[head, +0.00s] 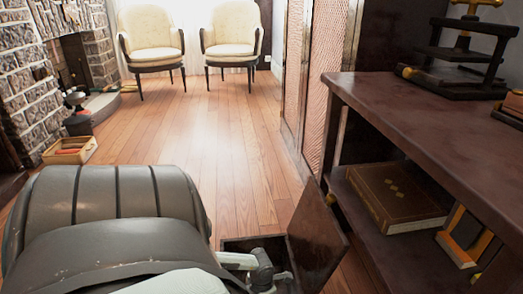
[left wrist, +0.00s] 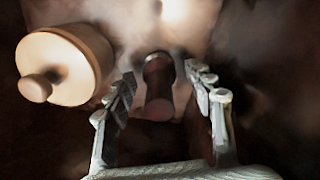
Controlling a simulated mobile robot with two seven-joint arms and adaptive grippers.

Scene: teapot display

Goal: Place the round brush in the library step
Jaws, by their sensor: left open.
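The library step (head: 318,236) looks like the dark wooden box at the bottom centre of the head view, with a raised panel on its right. My left gripper (head: 268,276) is at its opening, partly hidden by my arm. In the left wrist view my left gripper (left wrist: 162,108) is open, its fingers on either side of a dark, round-ended piece with a pale collar (left wrist: 158,82). This looks like the round brush, seen end-on; no finger clearly touches it. My right gripper is not in view.
A pale wooden round piece with a knob (left wrist: 66,64) is left of the fingers in the wrist view. A dark table (head: 430,105) with a lower shelf holding a brown book (head: 395,197) stands right. Two cream chairs (head: 150,28) are far back. The middle floor is clear.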

